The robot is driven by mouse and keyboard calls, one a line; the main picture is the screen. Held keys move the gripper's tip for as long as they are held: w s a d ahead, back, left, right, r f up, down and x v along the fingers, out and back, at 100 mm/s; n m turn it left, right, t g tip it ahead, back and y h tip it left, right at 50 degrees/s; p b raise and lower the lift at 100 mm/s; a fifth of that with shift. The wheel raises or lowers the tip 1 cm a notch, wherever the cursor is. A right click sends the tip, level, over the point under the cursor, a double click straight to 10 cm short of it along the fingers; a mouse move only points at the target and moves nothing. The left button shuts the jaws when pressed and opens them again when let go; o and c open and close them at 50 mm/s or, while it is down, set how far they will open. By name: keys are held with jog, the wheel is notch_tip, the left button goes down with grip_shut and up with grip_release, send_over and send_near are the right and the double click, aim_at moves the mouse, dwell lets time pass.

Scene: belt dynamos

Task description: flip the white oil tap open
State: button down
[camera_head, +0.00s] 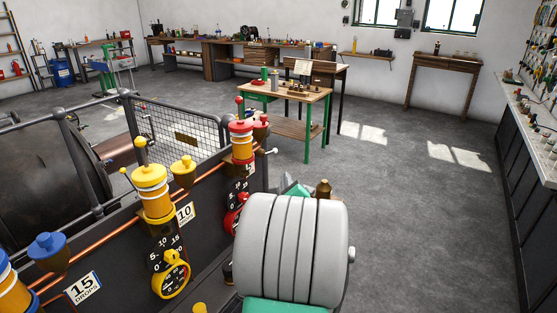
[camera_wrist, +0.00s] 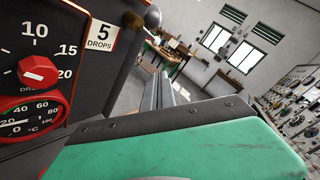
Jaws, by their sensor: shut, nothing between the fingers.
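I cannot make out a white oil tap for certain. A small pale ball on a short stem (camera_head: 272,151) sticks out right of the red-topped oiler (camera_head: 241,140) in the head view; I cannot tell whether it is the tap. In the wrist view, my gripper (camera_wrist: 163,80) shows as long grey fingers, shut and empty, beyond its green and dark housing. It points past the right side of the dark panel, right of the "5 DROPS" label (camera_wrist: 100,36). In the head view my grey arm hides most of it.
The panel also carries a red knob (camera_wrist: 38,71) and a temperature gauge (camera_wrist: 33,117). A yellow oiler (camera_head: 152,190), a blue cup (camera_head: 47,248) and a copper pipe (camera_head: 115,220) run along it. A green-legged workbench (camera_head: 307,145) stands behind. The floor at right is clear.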

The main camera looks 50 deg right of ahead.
aim_at(270, 153)
jog(key=w+d+r+p, duration=0.1)
jog(key=w+d+p, duration=0.1)
jog(key=w+d, duration=0.4)
jog(key=shift+w+r, duration=0.4)
jog(key=shift+w, duration=0.5)
